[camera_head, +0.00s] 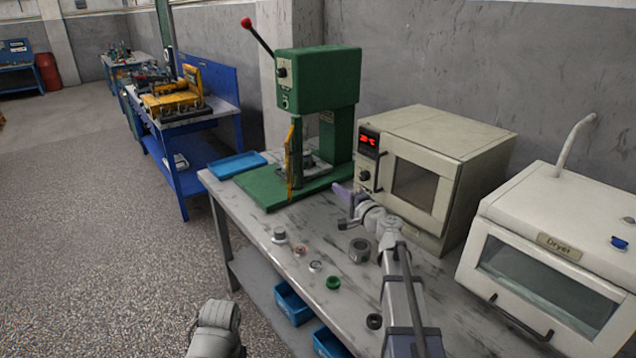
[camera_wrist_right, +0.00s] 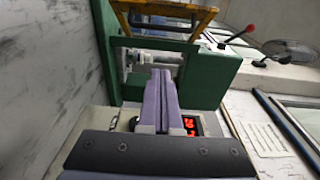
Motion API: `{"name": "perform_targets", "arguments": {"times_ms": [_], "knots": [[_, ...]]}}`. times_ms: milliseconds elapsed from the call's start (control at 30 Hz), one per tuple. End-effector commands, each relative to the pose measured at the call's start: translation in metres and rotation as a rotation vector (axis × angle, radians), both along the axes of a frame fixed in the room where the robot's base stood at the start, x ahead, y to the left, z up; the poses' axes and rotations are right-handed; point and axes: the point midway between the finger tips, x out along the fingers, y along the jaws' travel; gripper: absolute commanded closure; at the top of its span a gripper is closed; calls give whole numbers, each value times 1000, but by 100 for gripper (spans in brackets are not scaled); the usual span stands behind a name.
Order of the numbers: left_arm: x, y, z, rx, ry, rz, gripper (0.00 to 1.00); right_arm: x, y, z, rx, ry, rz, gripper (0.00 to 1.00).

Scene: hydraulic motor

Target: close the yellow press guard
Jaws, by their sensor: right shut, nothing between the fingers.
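The green press (camera_head: 318,80) stands on the workbench, with a red-knobbed lever at its upper left. Its yellow guard (camera_head: 291,160) shows as a narrow upright strip, nearly edge-on, at the front of the press. In the right wrist view the guard (camera_wrist_right: 165,14) is a yellow frame across the top, beyond my fingertips. My right gripper (camera_head: 342,192) is to the right of the press base, in front of the beige oven. Its purple fingers (camera_wrist_right: 161,75) are together and empty, apart from the guard. My left gripper is not in view.
The beige oven (camera_head: 435,135) with a red display and the white dryer (camera_head: 545,240) stand right of the press. A blue tray (camera_head: 237,164) lies left of it. Several small rings and parts, including a green ring (camera_head: 333,282), lie on the front of the bench (camera_head: 300,240).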

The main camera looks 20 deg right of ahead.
Motion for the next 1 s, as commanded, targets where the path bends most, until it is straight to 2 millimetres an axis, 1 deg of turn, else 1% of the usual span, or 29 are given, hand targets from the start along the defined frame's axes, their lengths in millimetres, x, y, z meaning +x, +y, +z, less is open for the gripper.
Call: {"name": "perform_targets", "arguments": {"times_ms": [300,500,600,733,833,1000], "knots": [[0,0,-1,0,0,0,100,62,14,-1,-1,1,4,100],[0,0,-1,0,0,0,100,98,23,-1,-2,1,4,100],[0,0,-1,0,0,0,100,102,39,-1,-2,1,6,100],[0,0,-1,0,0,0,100,108,50,-1,-2,2,4,100],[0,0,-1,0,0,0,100,111,55,-2,-2,2,4,100],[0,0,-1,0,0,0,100,112,58,-2,-2,1,2,100]]}}
